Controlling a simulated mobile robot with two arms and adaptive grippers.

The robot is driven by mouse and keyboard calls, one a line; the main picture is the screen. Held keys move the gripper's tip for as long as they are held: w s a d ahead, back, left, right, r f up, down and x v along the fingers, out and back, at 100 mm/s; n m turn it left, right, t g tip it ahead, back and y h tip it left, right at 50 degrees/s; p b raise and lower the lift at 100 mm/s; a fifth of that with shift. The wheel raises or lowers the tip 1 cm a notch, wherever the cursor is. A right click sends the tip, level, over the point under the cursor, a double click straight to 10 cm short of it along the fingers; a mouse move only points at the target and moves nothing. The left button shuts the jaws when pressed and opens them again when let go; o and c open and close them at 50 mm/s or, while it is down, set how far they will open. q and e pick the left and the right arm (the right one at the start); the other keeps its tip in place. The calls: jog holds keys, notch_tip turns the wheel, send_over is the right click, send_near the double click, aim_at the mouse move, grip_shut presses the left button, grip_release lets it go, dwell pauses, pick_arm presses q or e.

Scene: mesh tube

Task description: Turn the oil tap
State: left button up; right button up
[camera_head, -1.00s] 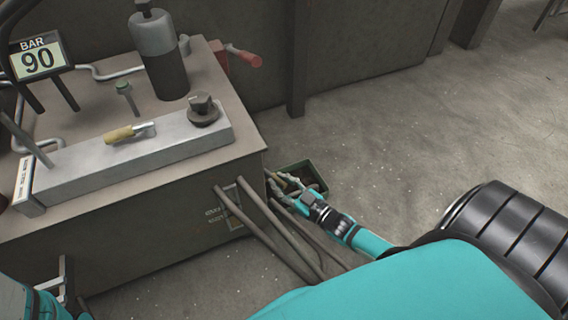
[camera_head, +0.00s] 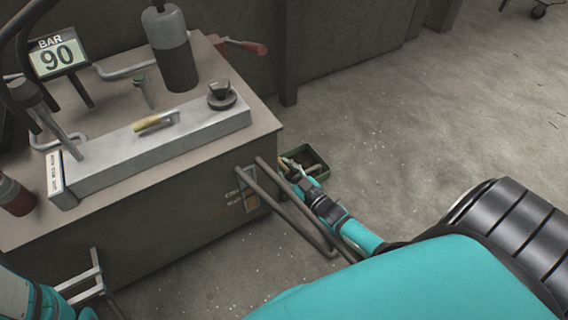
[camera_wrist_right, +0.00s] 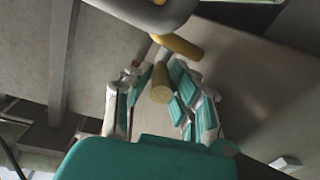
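A yellow cylindrical handle (camera_wrist_right: 160,85), which looks like the tap's handle, shows end-on in the right wrist view. My right gripper (camera_wrist_right: 155,92) has its two fingers apart, one on each side of this handle. I cannot tell whether either finger touches it. In the head view my right gripper (camera_head: 292,172) is small, low beside the right end of the machine (camera_head: 150,200), and the yellow handle there is hard to make out. My left arm (camera_head: 35,300) enters at the lower left; its gripper does not show clearly.
Bent pipes (camera_head: 300,222) stick out from the machine beside my right forearm. A green bin (camera_head: 310,160) is on the floor behind the gripper. On the machine top are a yellow-handled lever (camera_head: 155,122), a dark knob (camera_head: 221,96) and a display reading 90 (camera_head: 58,57).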

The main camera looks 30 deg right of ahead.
jog(key=o, duration=0.5)
jog(key=shift+c, duration=0.2)
jog(key=s+d, duration=0.1)
jog(key=s, duration=1.1)
